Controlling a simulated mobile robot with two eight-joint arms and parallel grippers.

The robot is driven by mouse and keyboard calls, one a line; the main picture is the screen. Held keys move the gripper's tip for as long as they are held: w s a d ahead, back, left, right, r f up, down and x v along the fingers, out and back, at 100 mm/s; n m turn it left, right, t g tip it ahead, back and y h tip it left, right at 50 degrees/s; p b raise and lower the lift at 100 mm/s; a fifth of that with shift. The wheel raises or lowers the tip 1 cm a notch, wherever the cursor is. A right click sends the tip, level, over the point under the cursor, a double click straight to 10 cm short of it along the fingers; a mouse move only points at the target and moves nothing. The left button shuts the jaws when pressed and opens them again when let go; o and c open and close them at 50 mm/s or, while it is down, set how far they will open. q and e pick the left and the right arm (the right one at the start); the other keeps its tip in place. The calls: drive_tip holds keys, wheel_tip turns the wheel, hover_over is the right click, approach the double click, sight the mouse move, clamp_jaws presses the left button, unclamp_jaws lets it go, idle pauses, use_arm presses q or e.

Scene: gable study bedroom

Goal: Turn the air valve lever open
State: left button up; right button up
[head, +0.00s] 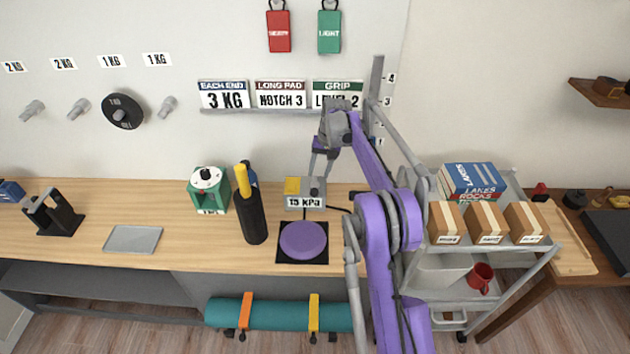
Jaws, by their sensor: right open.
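A grey box (305,202) labelled "15 kPa" stands at the back of the wooden bench, near the middle. It has a yellow block (292,185) on its upper left and a small grey part on its upper right. I cannot tell which part is the air valve lever. A purple round pad (303,240) on a black square base sits just in front of the box, and a dark hose runs from the box's right side. My right gripper (321,168) points down just above the box's right part. It is open and appears apart from it. My left gripper is out of view.
Further left are a green dial box (208,190), a grey tray (133,239) and a black stand (55,215). A sign rail (290,110) is on the wall behind; a cart (540,255) is right.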

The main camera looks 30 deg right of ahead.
sight(315, 184)
drive_tip(key=shift+w+a+f, duration=0.1)
drive_tip(key=shift+a+f, duration=0.05)
drive_tip(key=shift+f, duration=0.65)
drive_tip(key=shift+w+a+f, duration=0.1)
drive_tip(key=shift+f, duration=0.65)
drive_tip(key=shift+w+a+f, duration=0.1)
drive_tip(key=shift+a+f, duration=0.05)
drive_tip(key=shift+f, duration=0.65)
clamp_jaws()
